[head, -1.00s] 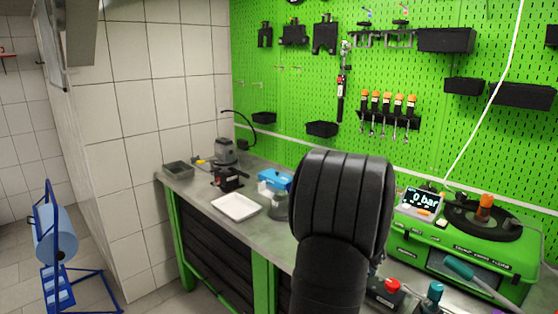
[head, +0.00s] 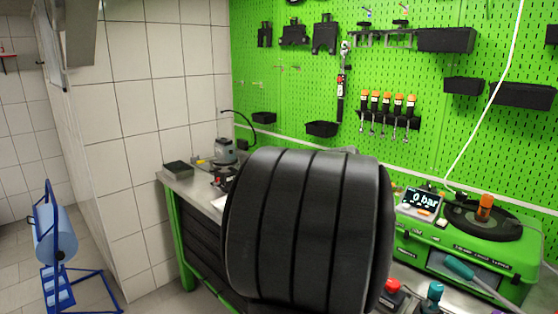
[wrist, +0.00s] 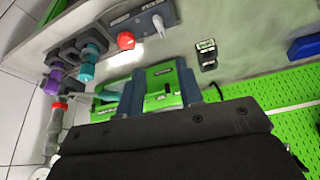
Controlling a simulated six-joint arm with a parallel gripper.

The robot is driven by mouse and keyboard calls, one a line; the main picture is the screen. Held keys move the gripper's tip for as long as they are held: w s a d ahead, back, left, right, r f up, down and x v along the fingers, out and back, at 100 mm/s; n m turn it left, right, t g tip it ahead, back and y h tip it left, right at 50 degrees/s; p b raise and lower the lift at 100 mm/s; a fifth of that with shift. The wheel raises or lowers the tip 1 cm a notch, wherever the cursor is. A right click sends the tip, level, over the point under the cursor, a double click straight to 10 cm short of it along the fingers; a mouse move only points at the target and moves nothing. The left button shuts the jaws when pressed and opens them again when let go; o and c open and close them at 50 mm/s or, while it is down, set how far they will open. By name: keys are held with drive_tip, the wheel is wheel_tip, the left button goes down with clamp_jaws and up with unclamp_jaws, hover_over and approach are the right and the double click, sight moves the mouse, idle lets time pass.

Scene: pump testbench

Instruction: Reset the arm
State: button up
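My arm, in a black ribbed cover (head: 305,230), fills the lower middle of the head view and hides much of the workbench. My gripper is hidden in that view. In the wrist view, two grey-blue fingers of my gripper (wrist: 162,90) stand apart above a dark cover. Green casing shows between them, and I see nothing held.
The green tester (head: 470,250) with its "0 bar" display (head: 422,200) stands at right. A red knob (head: 392,286) and a teal-topped item (head: 434,292) are near the arm. A grey tray (head: 178,169) lies at the bench's left end. Tools hang on the green pegboard (head: 290,90).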

drive_tip(key=w+d+f+m, duration=0.1)
drive_tip(key=f+m, duration=0.1)
drive_tip(key=f, duration=0.2)
drive_tip(key=w+d+f+m+g, duration=0.1)
drive_tip(key=f+m, duration=0.1)
drive_tip(key=f, duration=0.2)
drive_tip(key=w+d+f+m+g, duration=0.1)
drive_tip(key=d+f, duration=0.1)
drive_tip(key=f, duration=0.2)
drive_tip(key=shift+w+d+f+m+h, duration=0.1)
drive_tip(key=shift+w+f+m+h, duration=0.15)
drive_tip(key=shift+w+m+h, duration=0.15)
idle(1.7)
